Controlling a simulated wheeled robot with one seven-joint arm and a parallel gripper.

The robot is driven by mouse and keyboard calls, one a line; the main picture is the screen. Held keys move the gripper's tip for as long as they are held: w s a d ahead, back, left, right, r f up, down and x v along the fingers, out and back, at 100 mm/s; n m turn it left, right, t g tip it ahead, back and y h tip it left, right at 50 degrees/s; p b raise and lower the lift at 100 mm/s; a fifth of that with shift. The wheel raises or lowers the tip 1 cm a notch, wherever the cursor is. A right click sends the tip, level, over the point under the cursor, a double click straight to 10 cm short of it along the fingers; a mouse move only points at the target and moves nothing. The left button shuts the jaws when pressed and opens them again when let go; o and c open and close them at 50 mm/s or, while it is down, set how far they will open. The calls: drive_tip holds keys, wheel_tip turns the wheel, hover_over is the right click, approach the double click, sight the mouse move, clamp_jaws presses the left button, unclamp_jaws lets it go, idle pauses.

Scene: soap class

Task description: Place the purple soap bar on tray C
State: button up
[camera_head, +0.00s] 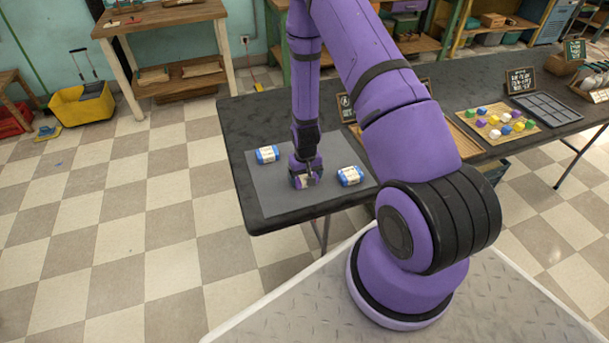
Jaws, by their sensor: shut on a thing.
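My gripper (305,177) points down over the grey mat (275,198) at the left end of the dark table. It is shut on the purple soap bar (307,182), whose pale label shows between the fingers. I cannot tell whether the bar touches the mat. A blue soap bar with a pale label (267,154) lies to the left and behind. Another blue labelled bar (350,175) lies to the right. Part of a wooden tray (465,142) shows beside my arm, and more trays are hidden behind it. I cannot read which is tray C.
A small chalkboard sign (345,107) stands behind the mat, left of my arm. Farther right are a board with several coloured pieces (497,122), a grey divided mould (547,108) and another chalkboard (520,81). The table's back left is clear.

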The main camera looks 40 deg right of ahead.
drive_tip(key=shift+f, duration=0.1)
drive_tip(key=o, duration=0.8)
wheel_tip(320, 180, up, 12)
drive_tip(key=shift+r, duration=0.2)
